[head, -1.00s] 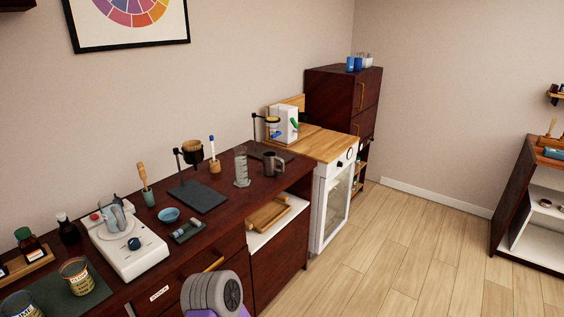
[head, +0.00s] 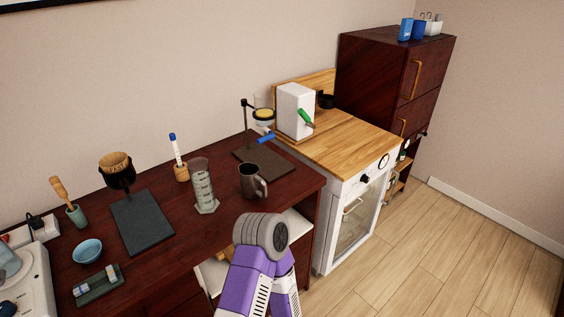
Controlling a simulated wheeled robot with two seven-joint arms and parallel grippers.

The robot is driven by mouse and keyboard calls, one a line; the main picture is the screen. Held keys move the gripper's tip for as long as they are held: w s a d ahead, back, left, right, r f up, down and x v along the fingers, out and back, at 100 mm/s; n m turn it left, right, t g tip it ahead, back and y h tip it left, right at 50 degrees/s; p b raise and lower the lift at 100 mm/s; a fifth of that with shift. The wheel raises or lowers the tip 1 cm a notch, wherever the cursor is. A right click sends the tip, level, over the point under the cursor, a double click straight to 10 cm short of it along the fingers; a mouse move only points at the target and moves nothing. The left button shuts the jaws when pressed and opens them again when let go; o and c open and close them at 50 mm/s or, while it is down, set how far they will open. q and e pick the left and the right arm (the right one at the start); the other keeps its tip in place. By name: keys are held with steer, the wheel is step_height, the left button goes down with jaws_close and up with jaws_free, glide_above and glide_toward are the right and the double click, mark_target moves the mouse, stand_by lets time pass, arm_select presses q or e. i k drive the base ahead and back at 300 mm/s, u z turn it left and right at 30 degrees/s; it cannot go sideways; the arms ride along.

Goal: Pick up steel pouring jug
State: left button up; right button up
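The steel pouring jug (head: 249,181) stands upright on the dark wooden counter, near its right end. It is a dark grey metal jug with its handle toward the right. One of my arms, purple and grey, reaches up from the bottom of the head view and ends just below the jug in the picture. No gripper fingers show on it, and I cannot tell how far it is from the jug. Neither gripper is visible.
A graduated cylinder (head: 203,187) stands just left of the jug. A stand with a dark base (head: 264,166) is behind it. A dripper stand (head: 141,221), a blue bowl (head: 87,250) and a small tray (head: 98,289) are further left. A wood-topped oven cabinet (head: 345,146) adjoins the right.

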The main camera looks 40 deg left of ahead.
mark_target(251, 181)
steer(key=i, duration=0.9)
steer(key=u, duration=2.3)
